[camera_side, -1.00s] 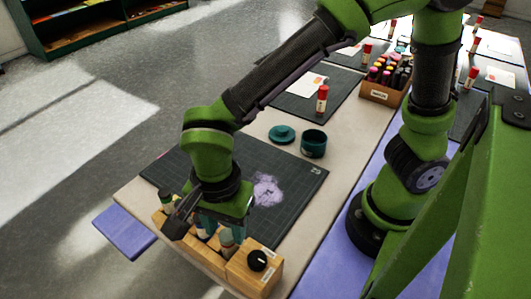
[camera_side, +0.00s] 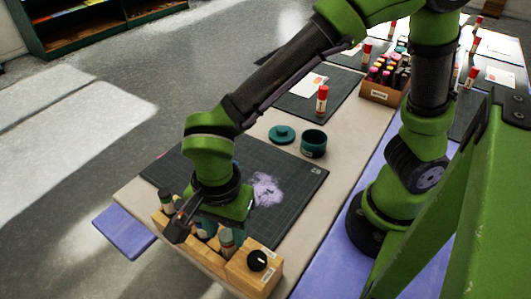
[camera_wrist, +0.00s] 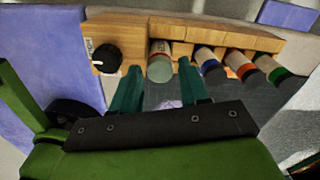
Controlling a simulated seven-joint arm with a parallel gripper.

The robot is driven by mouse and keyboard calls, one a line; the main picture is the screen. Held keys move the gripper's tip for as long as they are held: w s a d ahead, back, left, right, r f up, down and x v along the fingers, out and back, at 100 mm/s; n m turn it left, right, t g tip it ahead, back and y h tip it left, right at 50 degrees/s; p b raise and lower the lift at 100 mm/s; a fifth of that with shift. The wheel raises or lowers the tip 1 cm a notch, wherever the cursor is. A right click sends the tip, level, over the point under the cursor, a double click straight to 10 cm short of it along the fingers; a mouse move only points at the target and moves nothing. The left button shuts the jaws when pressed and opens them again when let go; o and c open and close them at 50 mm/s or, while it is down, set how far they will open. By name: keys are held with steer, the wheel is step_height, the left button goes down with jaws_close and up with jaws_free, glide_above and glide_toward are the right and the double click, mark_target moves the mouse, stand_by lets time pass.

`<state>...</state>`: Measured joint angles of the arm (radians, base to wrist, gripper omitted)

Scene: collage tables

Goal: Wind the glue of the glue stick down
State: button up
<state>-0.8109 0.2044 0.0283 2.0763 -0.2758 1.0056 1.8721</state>
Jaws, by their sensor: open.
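A wooden rack (camera_side: 203,257) stands at the near edge of the work mat and holds several upright tubes or sticks with coloured bands. One stick (camera_wrist: 160,66) with a pale grey-green end and a reddish band lies between the lines of my two teal fingers in the wrist view. My gripper (camera_wrist: 160,88) is open above the rack, with a finger to either side of this stick; I cannot tell whether they touch it. In the side view my gripper (camera_side: 214,222) hides part of the rack. A red-capped glue stick (camera_side: 322,100) stands upright on the farther mat.
A black knob (camera_side: 257,260) with a white mark sits on the rack's end block. A purple patch (camera_side: 267,190) lies on the dark mat (camera_side: 300,180). A teal jar (camera_side: 313,144) and its lid (camera_side: 282,134) stand behind. A marker box (camera_side: 383,94) is farther back.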

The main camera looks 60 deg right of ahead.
steer(key=c, duration=0.6)
steer(key=n, duration=0.4)
steer(key=shift+n, duration=0.4)
steer(key=n, duration=0.4)
steer(key=shift+n, duration=0.4)
steer(key=n, duration=0.4)
steer(key=shift+n, duration=0.4)
